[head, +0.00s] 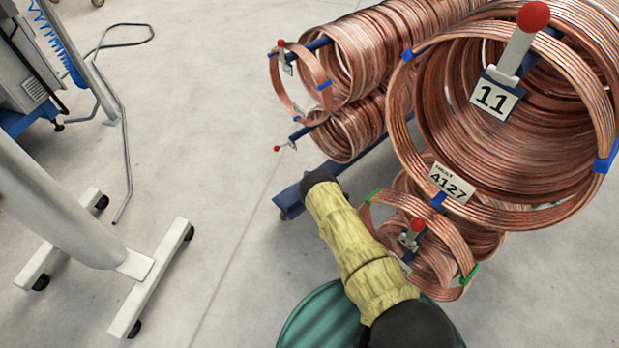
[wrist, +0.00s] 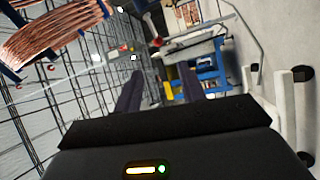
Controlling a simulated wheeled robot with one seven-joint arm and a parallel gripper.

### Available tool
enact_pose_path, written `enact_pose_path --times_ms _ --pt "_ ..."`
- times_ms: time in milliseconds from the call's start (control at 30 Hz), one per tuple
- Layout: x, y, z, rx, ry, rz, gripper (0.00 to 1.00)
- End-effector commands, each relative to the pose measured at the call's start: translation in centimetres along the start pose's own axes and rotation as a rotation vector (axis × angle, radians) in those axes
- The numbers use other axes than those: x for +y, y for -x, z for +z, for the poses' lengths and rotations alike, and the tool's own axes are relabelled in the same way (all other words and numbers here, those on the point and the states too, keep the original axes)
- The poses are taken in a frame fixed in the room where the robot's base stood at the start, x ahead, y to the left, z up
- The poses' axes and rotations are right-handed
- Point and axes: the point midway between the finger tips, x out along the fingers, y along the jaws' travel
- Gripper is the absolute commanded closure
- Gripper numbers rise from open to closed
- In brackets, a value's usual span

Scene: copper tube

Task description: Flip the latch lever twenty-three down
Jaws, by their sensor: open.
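No number 23 is readable on any lever. A latch lever with a red ball and a plate reading 11 (head: 517,52) stands upright on the large coil. A smaller red-knobbed lever (head: 412,235) points up on the lower coil beside my sleeved arm; its plate is not readable. Another red-knobbed lever (head: 285,58) stands upright at the upper left coil. A fourth lever (head: 285,147) below it points left, its red ball low. In the wrist view my gripper (wrist: 160,72) is open and empty, its two dark fingers apart, with no lever between them.
Large copper coils (head: 500,120) fill the right on a blue rack (head: 305,192). A white wheeled stand (head: 150,290) is at left. Grey floor between is clear. The wrist view shows a wire mesh fence (wrist: 50,100) and a copper coil (wrist: 50,38) at upper left.

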Motion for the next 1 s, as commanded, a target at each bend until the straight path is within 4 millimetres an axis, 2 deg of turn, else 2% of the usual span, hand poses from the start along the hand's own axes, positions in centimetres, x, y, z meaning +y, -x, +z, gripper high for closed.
enact_pose_path --times_ms 33,800,900,1000 --pt "0.5 0.1 -0.1 -0.002 -0.001 0.001 0.60" --pt "0.2 0.7 -0.1 -0.003 0.001 0.004 0.60" --pt "0.5 0.3 -0.1 -0.007 0.001 0.005 0.60" --pt "1.7 -0.9 -0.1 -0.025 -0.002 0.002 0.60"
